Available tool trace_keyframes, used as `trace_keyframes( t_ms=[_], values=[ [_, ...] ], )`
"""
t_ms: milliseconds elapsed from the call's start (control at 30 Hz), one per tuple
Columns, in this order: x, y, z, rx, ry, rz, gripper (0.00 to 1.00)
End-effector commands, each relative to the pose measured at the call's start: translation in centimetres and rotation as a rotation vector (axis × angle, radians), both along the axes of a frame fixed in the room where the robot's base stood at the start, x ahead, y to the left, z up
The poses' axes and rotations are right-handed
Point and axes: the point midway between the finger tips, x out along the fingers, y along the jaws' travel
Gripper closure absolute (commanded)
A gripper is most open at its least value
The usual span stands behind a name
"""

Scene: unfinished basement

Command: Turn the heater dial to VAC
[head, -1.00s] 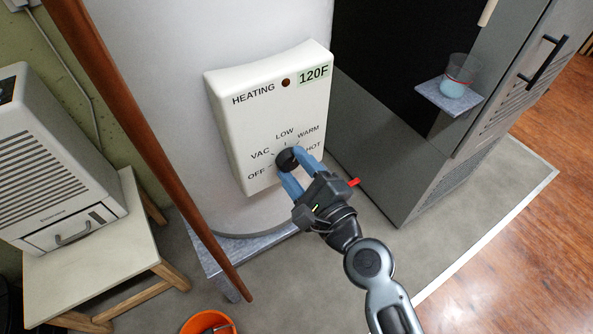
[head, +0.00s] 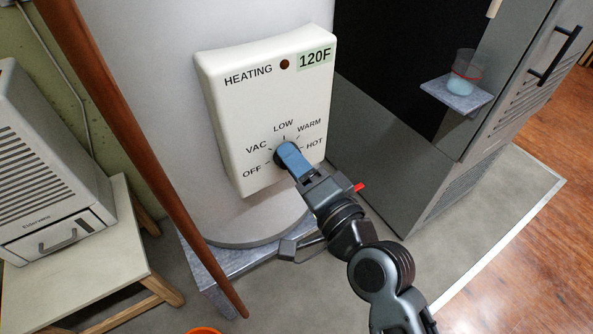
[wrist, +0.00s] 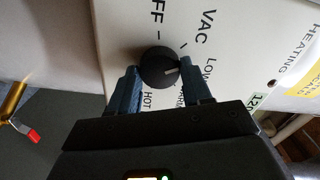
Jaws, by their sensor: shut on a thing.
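The heater's white control panel (head: 262,110) is on the front of a pale tank, marked OFF, VAC, LOW, WARM and HOT. Its round black dial (head: 281,157) is partly hidden by my gripper (head: 289,154) in the head view. In the wrist view, the dial (wrist: 158,64) sits between the two blue fingers of my gripper (wrist: 160,70), which are shut on its sides. The dial's pale pointer mark faces roughly the LOW label, on the side towards WARM.
A brown slanted pole (head: 140,150) stands left of the panel. A grey cabinet (head: 400,150) stands to the right, with a glass (head: 465,73) on a small shelf (head: 457,97). A stool (head: 85,245) bears a white appliance (head: 45,175) at the left. An orange bucket (head: 203,331) shows at the bottom edge.

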Motion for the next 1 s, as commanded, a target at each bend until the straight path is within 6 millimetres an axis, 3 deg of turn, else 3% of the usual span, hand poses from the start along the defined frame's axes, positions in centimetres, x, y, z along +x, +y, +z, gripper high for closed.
trace_keyframes(
  t_ms=[500, 1000],
  values=[
    [-0.04, 0.07, -0.27, -0.269, -0.179, 0.002, 0.82],
    [-0.06, 0.09, -0.18, -0.313, -0.206, 0.004, 0.82]
  ],
)
